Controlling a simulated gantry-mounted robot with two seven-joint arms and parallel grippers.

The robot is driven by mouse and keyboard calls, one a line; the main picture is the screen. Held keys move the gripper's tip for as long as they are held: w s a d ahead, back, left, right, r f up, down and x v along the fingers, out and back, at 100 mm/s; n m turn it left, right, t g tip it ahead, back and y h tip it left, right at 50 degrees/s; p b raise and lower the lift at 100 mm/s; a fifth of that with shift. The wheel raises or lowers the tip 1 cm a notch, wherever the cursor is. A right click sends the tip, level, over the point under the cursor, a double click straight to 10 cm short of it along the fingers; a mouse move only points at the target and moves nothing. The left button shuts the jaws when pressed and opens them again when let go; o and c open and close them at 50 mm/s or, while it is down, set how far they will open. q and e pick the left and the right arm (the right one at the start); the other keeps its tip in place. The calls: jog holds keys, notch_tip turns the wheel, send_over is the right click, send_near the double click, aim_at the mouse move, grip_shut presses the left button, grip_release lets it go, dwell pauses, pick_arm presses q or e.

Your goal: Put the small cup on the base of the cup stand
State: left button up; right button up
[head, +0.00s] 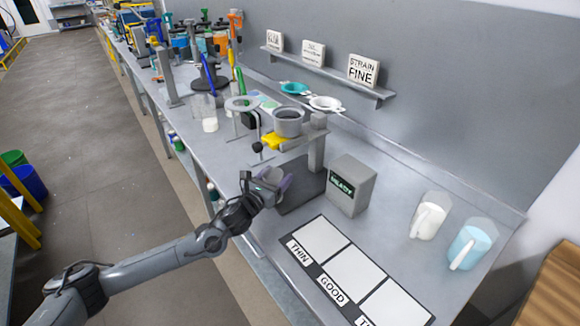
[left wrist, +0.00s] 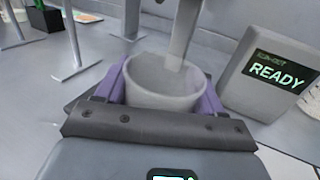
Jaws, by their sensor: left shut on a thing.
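The small cup (head: 271,174) is pale grey and sits between the purple fingers of my left gripper (head: 276,183). In the left wrist view, the fingers flank the small cup (left wrist: 160,92) on both sides, and its mouth faces up. The cup stand (head: 317,152) has a grey post, an arm holding a larger grey cup (head: 288,121) and a dark flat base (head: 303,190). My left gripper is at the base's left side, below the stand's arm. Whether the small cup touches the base is hidden.
A grey box reading READY (head: 350,186) stands close right of the base. A yellow part (head: 271,140) sticks out under the larger cup. A ring stand (head: 242,105) is behind. A THIN/GOOD mat (head: 335,265) lies in front; two pitchers (head: 428,217) stand at the right.

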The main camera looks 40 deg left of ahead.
pick_arm(q)
jog(key=w, duration=0.5)
jog(key=w+a+b, duration=0.1)
jog(key=w, duration=0.2)
jog(key=shift+w, duration=0.2)
jog(key=shift+f, duration=0.15)
jog(key=shift+s, duration=0.1)
jog(key=o, duration=0.7)
jog(key=shift+f+b, duration=0.15)
jog(key=shift+b, duration=0.15)
jog(key=shift+c, duration=0.2)
jog(key=o, duration=0.4)
jog(key=shift+o, duration=0.2)
